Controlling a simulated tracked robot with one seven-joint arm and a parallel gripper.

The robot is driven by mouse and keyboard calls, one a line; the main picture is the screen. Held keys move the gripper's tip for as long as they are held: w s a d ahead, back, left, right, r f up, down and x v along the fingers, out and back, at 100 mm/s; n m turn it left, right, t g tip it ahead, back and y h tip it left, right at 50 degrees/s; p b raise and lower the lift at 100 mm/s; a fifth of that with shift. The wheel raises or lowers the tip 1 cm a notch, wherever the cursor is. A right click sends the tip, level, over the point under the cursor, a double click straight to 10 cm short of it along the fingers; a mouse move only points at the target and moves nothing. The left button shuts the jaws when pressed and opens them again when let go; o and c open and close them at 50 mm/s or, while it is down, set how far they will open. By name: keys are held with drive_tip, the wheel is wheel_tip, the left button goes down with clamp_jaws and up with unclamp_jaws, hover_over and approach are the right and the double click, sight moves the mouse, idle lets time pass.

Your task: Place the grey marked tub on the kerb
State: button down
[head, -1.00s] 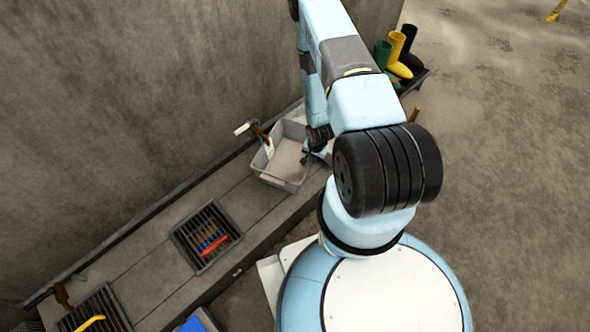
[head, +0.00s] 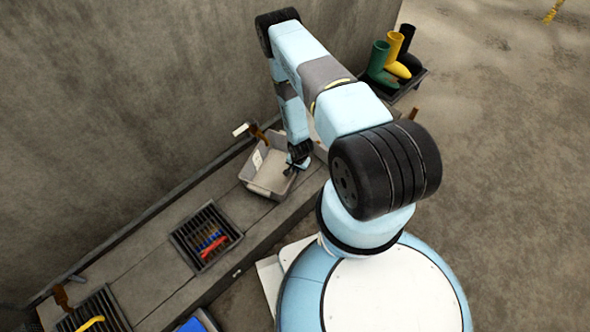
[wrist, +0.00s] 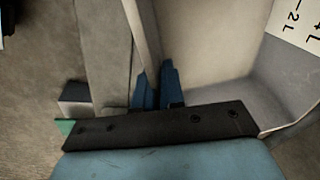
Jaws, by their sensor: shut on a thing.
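The grey marked tub (head: 256,184) is an open box with a white marked label on its inner wall; the label reads partly as "2L" and "4L" in the wrist view (wrist: 300,22). My gripper (head: 299,160) is at the tub's right side. In the wrist view its blue fingers (wrist: 158,88) are shut on the tub's wall, one on each side of the rim. The tub is over the long concrete kerb (head: 150,262) along the wall. I cannot tell whether its base touches the kerb. My arm hides part of the right side.
A drain grate (head: 206,236) with red and blue items lies left of the tub, with bare kerb between. A tap (head: 258,134) juts from the wall behind the tub. Another grate (head: 95,312) is at lower left. Boots (head: 386,62) stand on a tray at upper right.

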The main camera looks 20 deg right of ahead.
drive_tip(key=c, duration=1.2)
unclamp_jaws()
drive_tip(key=shift+f, duration=0.1)
drive_tip(key=shift+c, duration=0.2)
